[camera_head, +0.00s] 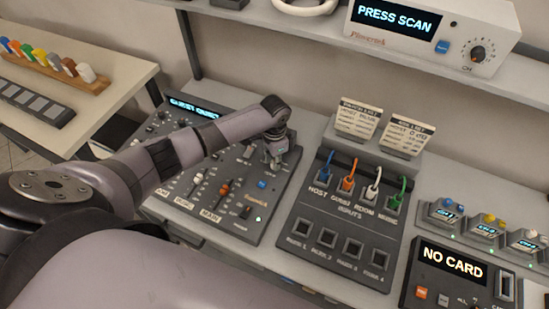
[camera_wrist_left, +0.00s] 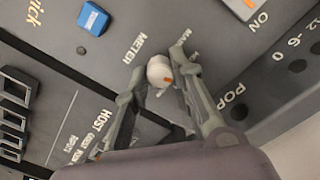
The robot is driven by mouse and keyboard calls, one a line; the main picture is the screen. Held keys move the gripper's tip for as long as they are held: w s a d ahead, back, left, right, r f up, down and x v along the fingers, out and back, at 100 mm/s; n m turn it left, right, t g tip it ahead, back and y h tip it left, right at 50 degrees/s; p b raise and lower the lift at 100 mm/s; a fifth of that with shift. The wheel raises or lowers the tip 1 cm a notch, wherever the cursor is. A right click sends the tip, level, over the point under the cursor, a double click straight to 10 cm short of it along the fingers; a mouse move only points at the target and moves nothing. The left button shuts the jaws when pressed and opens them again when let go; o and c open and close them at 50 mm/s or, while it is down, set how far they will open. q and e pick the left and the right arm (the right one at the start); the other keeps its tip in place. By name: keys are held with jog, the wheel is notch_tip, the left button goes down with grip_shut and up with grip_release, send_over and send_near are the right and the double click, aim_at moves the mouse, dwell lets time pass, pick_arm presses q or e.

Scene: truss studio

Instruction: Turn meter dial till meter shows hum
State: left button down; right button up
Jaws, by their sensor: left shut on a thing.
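The dark mixer panel (camera_head: 240,200) stands on the bench, and its screen (camera_head: 195,107) reads what looks like "GUEST QUIET". The meter dial (camera_wrist_left: 160,72) is a small white knob with an orange mark, beside the printed word METER in the left wrist view. My left gripper (camera_head: 273,158) reaches down onto the upper right part of the panel. In the left wrist view its two fingers stand on either side of the dial, shut on it. The arm and gripper hide the dial in the head view. My right gripper is not in view.
A blue button (camera_wrist_left: 93,19) lies near the dial. Faders (camera_head: 210,190) fill the panel's middle. To the right is a patch box (camera_head: 335,240) with several coloured cables. A card reader (camera_head: 455,265) shows "NO CARD". A shelf unit (camera_head: 430,35) above reads "PRESS SCAN".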

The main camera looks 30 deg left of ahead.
pick_arm(q)
jog(key=shift+m, duration=1.5)
jog(key=c, duration=1.4)
grip_release()
jog(key=shift+o, duration=0.2)
jog(key=shift+r, duration=0.1)
notch_tip(320, 180, up, 12)
